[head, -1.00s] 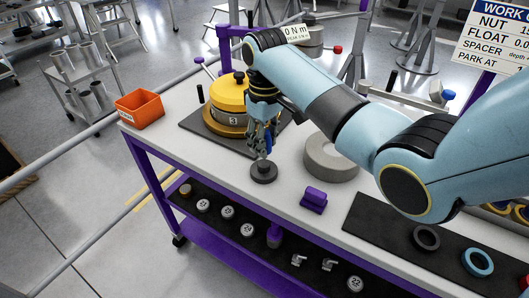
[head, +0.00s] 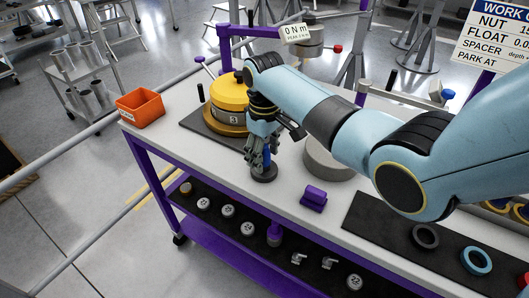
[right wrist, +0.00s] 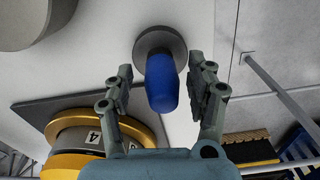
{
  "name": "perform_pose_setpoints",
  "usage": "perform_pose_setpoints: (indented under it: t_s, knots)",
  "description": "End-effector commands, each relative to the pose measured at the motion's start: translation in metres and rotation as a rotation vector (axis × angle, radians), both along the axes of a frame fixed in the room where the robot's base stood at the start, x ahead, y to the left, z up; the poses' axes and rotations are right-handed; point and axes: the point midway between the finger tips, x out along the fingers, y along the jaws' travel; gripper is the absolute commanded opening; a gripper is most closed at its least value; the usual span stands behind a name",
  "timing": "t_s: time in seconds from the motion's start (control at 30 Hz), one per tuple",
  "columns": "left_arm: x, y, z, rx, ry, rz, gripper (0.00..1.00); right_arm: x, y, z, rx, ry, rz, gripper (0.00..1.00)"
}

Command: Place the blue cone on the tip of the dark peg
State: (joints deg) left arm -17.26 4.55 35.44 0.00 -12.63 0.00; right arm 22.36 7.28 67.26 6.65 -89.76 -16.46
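The blue cone (right wrist: 161,84) stands between the fingers of my right gripper (right wrist: 160,88) in the right wrist view, with a gap on each side. My right gripper is open around it and does not visibly touch it. The dark peg's round base (right wrist: 148,42) shows just beyond the cone, in line with it. In the head view, the base (head: 264,174) sits on the bench, and my right gripper (head: 258,165) points down over it. The peg's shaft is hidden by the cone and fingers, so the contact at its tip cannot be seen. My left gripper is not in view.
A yellow-topped round unit (head: 230,92) stands on a dark mat close behind my right gripper. A grey ring (head: 327,164) and a purple block (head: 313,197) lie to the right. An orange bin (head: 140,106) stands at the left bench end. The bench's front edge is near the base.

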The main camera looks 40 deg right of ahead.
Motion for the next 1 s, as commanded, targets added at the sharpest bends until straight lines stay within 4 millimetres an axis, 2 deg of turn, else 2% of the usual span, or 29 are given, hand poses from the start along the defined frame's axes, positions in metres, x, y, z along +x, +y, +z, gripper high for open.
perform_pose_setpoints:
  t_s: [0.27, 0.37, 0.7, 0.83, 1.0]
  knots:
    - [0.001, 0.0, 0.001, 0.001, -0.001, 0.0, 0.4, 0.001, 0.0, 0.007, 0.0, -0.002, 0.0, 0.56]
    - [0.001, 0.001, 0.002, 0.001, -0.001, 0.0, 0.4, 0.001, 0.0, 0.022, -0.001, -0.004, 0.0, 0.56]
    - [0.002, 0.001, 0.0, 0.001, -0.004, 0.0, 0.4, 0.001, 0.0, 0.096, -0.001, -0.004, 0.0, 0.56]
    - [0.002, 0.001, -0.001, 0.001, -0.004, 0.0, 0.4, 0.001, 0.0, 0.114, -0.001, -0.002, -0.001, 0.56]
    - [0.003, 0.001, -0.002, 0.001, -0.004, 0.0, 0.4, 0.0, 0.0, 0.123, 0.0, 0.0, -0.001, 0.56]
